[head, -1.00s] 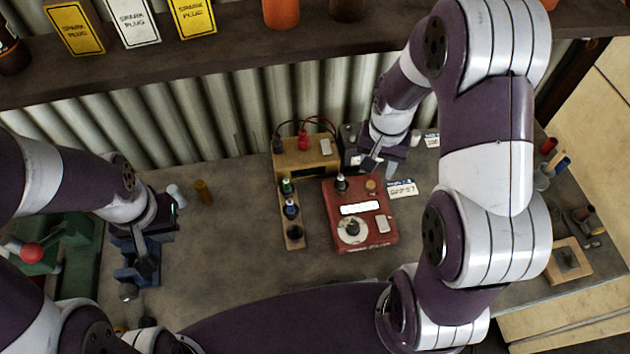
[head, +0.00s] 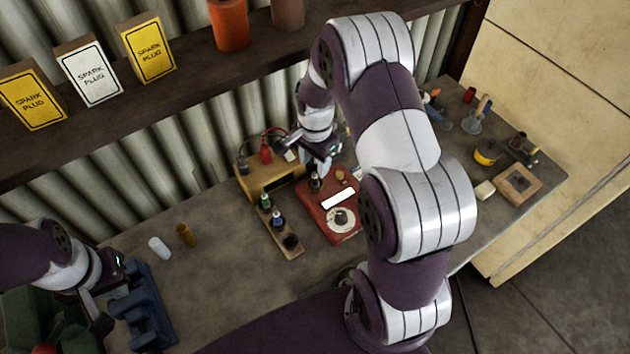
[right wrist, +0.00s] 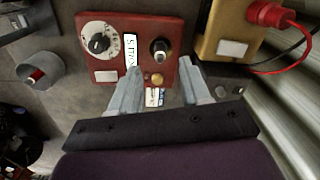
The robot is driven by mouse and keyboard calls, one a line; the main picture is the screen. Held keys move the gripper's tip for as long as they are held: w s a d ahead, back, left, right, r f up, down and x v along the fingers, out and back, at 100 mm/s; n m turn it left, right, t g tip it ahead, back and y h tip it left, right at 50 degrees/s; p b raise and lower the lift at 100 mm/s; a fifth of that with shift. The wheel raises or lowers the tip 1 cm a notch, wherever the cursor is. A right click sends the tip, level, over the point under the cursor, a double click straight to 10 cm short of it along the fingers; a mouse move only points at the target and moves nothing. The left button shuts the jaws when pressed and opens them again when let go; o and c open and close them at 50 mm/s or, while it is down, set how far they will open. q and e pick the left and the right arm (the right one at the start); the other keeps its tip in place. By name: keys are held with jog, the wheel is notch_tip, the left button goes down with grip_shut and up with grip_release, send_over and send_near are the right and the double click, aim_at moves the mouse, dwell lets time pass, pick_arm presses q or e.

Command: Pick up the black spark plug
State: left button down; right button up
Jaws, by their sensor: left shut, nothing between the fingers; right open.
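The black spark plug (head: 315,183) stands upright in the red tester box (head: 341,222). In the right wrist view the dark plug (right wrist: 160,49) shows its light tip up, on the red box (right wrist: 152,20). My right gripper (head: 322,168) is open just behind the plug in the head view. In the right wrist view its two fingers (right wrist: 158,76) point toward the plug, which is beyond the fingertips and roughly between their lines, not gripped. My left gripper (head: 97,312) is shut and empty, beside a blue vise at the left.
A wooden rack (head: 293,250) beside the tester holds a green-ringed plug (head: 265,201) and a blue-ringed plug (head: 278,220). A wooden box with cables (head: 270,178) stands behind. A blue vise (head: 145,310) is at left. The bench between vise and rack is mostly clear.

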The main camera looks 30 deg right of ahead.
aim_at(314, 173)
notch_tip(314, 173, down, 4)
jog(key=shift+a+f+p, duration=0.1)
jog(key=shift+f+p, duration=0.1)
jog(key=shift+p, duration=0.85)
jog(key=shift+w+f, duration=0.1)
jog(key=shift+f, duration=0.4)
grip_shut()
jog(key=shift+r, duration=0.1)
